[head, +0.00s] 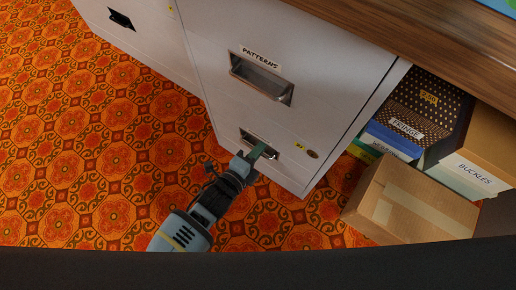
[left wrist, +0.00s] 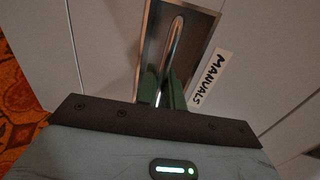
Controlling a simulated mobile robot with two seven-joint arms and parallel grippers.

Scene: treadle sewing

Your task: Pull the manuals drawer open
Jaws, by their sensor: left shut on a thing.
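The manuals drawer (head: 285,168) is the low drawer of a white filing cabinet in the head view, and its front looks flush with the cabinet. Its recessed metal handle (left wrist: 177,45) and white MANUALS label (left wrist: 212,77) show in the left wrist view. My left gripper (head: 259,152) reaches this handle from the front. Its green fingers (left wrist: 163,90) are shut on the handle's bar, which runs up from between them. The fingers hide the near end of the bar. The MANUALS label cannot be made out in the head view. My right gripper is not in view.
The PATTERNS drawer (head: 262,75), shut, sits above. A cardboard box (head: 410,203) stands on the floor right of the cabinet, by labelled boxes under a wooden tabletop (head: 440,35). The patterned orange floor (head: 90,150) before the cabinet is clear at the left.

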